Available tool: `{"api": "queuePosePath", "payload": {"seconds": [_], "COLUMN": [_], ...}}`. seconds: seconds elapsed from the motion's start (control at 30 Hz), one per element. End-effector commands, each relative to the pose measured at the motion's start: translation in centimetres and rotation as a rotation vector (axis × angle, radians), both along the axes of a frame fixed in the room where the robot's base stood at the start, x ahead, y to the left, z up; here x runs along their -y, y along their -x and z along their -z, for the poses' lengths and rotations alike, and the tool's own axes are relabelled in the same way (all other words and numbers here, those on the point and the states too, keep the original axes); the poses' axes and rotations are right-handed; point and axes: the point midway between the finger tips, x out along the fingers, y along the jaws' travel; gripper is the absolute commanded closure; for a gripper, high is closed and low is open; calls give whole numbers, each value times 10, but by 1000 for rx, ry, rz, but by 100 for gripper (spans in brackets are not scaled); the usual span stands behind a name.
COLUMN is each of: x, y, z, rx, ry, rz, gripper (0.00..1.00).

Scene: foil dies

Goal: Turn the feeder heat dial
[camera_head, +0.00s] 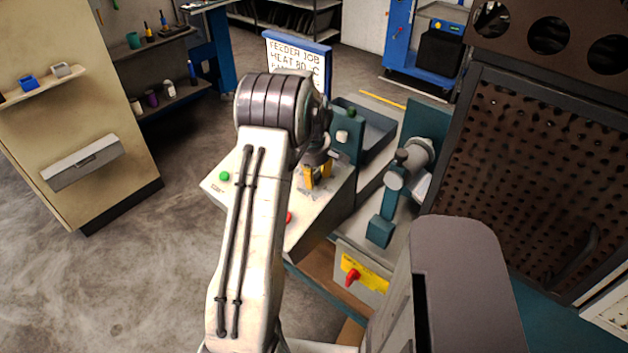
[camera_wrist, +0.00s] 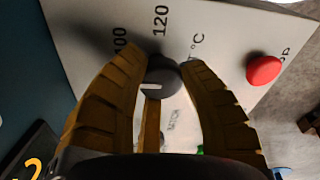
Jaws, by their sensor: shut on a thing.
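The heat dial (camera_wrist: 163,76) is a dark grey round knob with a white pointer line, on a pale panel (camera_wrist: 215,35) printed with 100, 120 and °C. In the head view my gripper (camera_head: 318,176) is down at the sloped control box (camera_head: 323,208), and my arm hides part of the box. The dial itself cannot be made out there. The pointer lies roughly crosswise in the wrist picture; its exact reading is unclear.
A red button (camera_wrist: 264,70) sits beside the dial. A green button (camera_head: 224,176) is on the box's left. A teal machine (camera_head: 381,231) and red switch (camera_head: 352,277) are at right.

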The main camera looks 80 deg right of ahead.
Motion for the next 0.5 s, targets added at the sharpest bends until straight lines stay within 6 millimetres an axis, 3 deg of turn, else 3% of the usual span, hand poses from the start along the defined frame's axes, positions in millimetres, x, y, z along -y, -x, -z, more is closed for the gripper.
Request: {"api": "queuePosePath", "payload": {"seconds": [0.47, 0.5], "x": [-2, -2], "y": [-2, -2], "z": [2, 2], "rx": [8, 8], "ry": [0, 0], "rz": [40, 40], "gripper": [95, 61]}}
